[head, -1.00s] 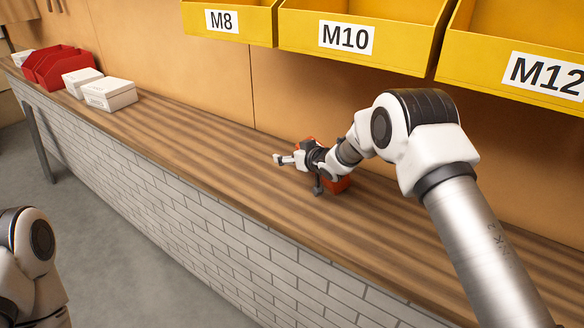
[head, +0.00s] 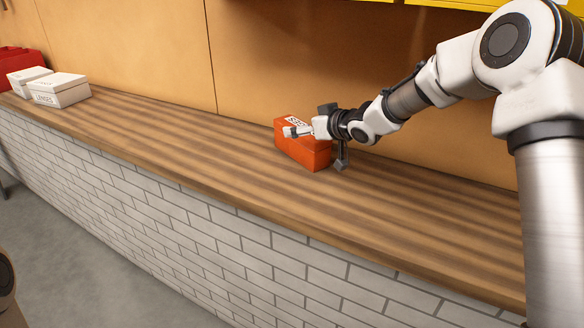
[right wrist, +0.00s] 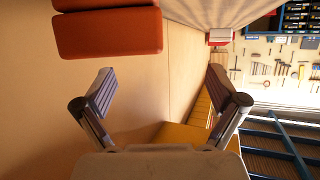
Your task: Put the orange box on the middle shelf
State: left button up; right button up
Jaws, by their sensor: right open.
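The orange box (head: 303,154) with a white label on top sits on the wooden counter in the head view. It also shows in the right wrist view, at the top left (right wrist: 108,32). My right gripper (head: 316,147) is open, at the box's right end, and partly covers its top in the head view. In the right wrist view the open fingers (right wrist: 162,91) have nothing between them, and the box lies beyond the left finger. I cannot tell whether a finger touches it. My left gripper is out of view. I see no middle shelf that I can identify.
White boxes (head: 60,90) and a red bin (head: 22,60) stand at the counter's far left. Yellow bins (head: 452,4) hang above along the wall. The counter (head: 190,135) between the white boxes and the orange box is clear.

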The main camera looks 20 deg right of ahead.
jog(key=d, duration=0.1)
jog(key=s+d+b, duration=0.1)
jog(key=d+f+b, duration=0.1)
jog(key=shift+s+d+f, duration=0.1)
jog(key=shift+s+d, duration=0.1)
jog(key=shift+s, duration=0.05)
jog(key=shift+w+r, duration=0.2)
jog(key=shift+w, duration=0.1)
jog(key=p+x, duration=0.1)
jog(key=x, duration=0.6)
jog(key=shift+w+a, duration=0.1)
jog(key=shift+r, duration=0.15)
jog(key=c, duration=1.7)
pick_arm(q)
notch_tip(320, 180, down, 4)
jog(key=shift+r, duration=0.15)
pick_arm(e)
jog(key=shift+c, duration=0.4)
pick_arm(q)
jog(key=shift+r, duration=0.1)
pick_arm(e)
jog(key=shift+r, duration=0.15)
